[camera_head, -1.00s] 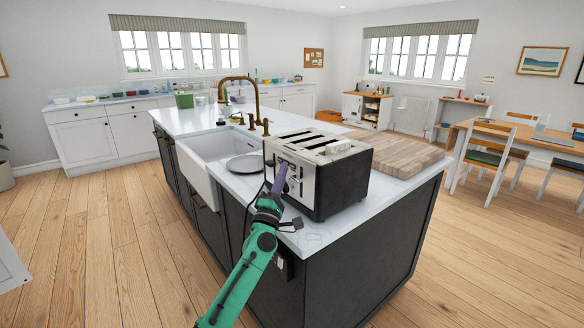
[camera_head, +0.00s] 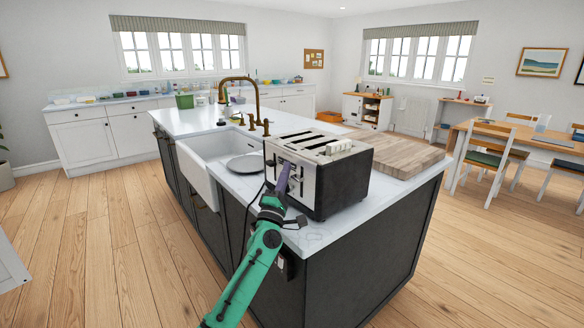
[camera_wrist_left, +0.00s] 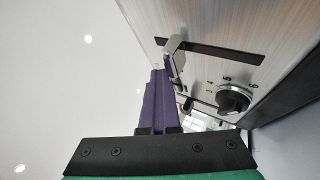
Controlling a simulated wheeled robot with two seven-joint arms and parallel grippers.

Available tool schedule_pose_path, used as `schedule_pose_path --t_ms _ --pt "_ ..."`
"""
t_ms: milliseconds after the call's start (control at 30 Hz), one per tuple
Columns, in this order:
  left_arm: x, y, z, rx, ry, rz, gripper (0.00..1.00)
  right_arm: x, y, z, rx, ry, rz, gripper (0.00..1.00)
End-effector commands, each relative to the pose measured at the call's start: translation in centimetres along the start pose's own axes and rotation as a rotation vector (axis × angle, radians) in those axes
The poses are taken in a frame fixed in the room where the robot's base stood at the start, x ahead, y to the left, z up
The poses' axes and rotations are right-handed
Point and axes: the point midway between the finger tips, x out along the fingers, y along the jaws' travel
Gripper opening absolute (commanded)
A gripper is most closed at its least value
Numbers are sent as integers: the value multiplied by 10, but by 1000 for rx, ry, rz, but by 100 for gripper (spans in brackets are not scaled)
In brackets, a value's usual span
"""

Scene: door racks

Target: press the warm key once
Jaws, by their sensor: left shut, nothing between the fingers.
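The toaster (camera_head: 330,176) stands on the near end of the island, with a steel front and a dark side. In the left wrist view its front panel (camera_wrist_left: 225,25) shows a lever (camera_wrist_left: 173,46) in a dark slot and a round black dial (camera_wrist_left: 233,98) with numbers. Small parts beside the dial are partly hidden by my fingers, and I cannot tell which is the warm key. My left gripper (camera_head: 284,172) is shut and empty, its purple fingers (camera_wrist_left: 159,98) close in front of the toaster's face. I cannot tell whether they touch it. My right gripper is not in view.
A wooden board (camera_head: 396,155) lies right of the toaster. A grey plate (camera_head: 247,164) lies to the left, near the white sink (camera_head: 205,160) with a brass tap (camera_head: 258,95). A dark cable hangs by the counter's front edge.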

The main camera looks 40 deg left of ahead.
Motion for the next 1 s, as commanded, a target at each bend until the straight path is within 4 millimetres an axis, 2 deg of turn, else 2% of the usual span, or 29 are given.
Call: schedule_pose_path --t_ms 1000 --pt "2 -3 5 -3 -7 -4 0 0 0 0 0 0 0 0"
